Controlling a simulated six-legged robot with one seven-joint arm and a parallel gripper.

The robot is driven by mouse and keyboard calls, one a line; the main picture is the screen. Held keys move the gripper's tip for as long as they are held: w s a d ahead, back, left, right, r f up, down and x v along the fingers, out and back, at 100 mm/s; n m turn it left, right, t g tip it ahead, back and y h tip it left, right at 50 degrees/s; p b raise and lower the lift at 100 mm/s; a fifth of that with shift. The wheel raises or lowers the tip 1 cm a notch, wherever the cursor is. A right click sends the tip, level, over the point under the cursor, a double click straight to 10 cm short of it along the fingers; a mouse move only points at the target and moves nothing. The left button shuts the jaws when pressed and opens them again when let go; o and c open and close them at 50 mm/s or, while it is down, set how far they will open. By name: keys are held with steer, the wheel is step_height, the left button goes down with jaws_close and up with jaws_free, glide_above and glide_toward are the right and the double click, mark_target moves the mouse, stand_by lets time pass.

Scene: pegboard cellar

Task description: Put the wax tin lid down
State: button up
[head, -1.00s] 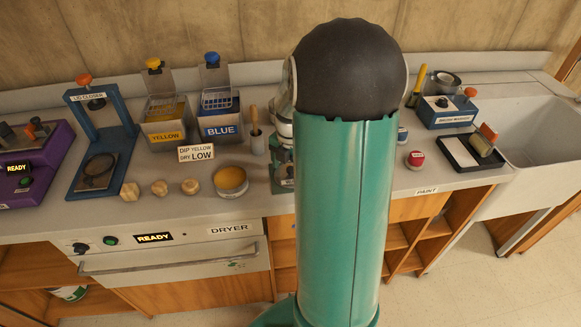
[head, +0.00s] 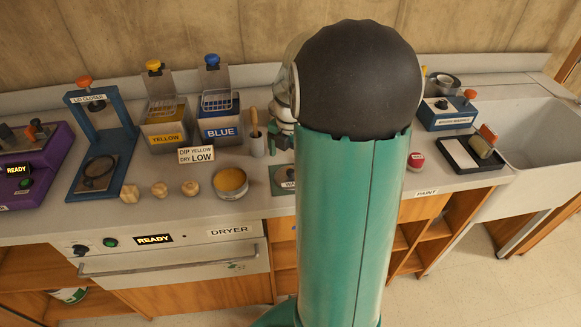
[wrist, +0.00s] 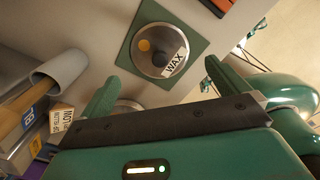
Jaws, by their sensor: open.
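The wax tin lid (wrist: 150,62) is a round, shiny metal disc labelled WAX. In the wrist view it lies on a green square mat (wrist: 194,42), beyond my fingertips. My gripper (wrist: 170,78) is open, its two green fingers spread wide with nothing between them, apart from the lid. In the head view my arm hides the gripper and part of the mat (head: 279,172); a piece of the label shows there. The open wax tin (head: 231,184), filled with yellow wax, stands left of the mat.
Several wooden pieces (head: 159,189) lie left of the tin. Behind are the yellow tank (head: 167,130), blue tank (head: 220,125) and a grey cup (head: 257,146) holding a wooden-handled tool. A red-topped jar (head: 416,161) and black tray (head: 460,157) are at right, before the sink (head: 550,140).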

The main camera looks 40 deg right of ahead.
mark_target(290, 171)
step_height(290, 171, up, 7)
steer(key=s+a+r+m+t, duration=0.2)
steer(key=a+m, duration=0.4)
steer(key=a, duration=0.3)
steer(key=s+a+r+m+t, duration=0.1)
steer(key=s+a+r+m, duration=0.1)
steer(key=s+a+m, duration=0.3)
steer(key=s+a+r+m+t, duration=0.2)
steer(key=s+a+r+m, duration=0.1)
steer(key=a+m, duration=0.6)
steer(key=a, duration=0.4)
steer(key=shift+s+t, duration=0.3)
steer(key=shift+s, duration=0.1)
steer(key=shift+c, duration=0.2)
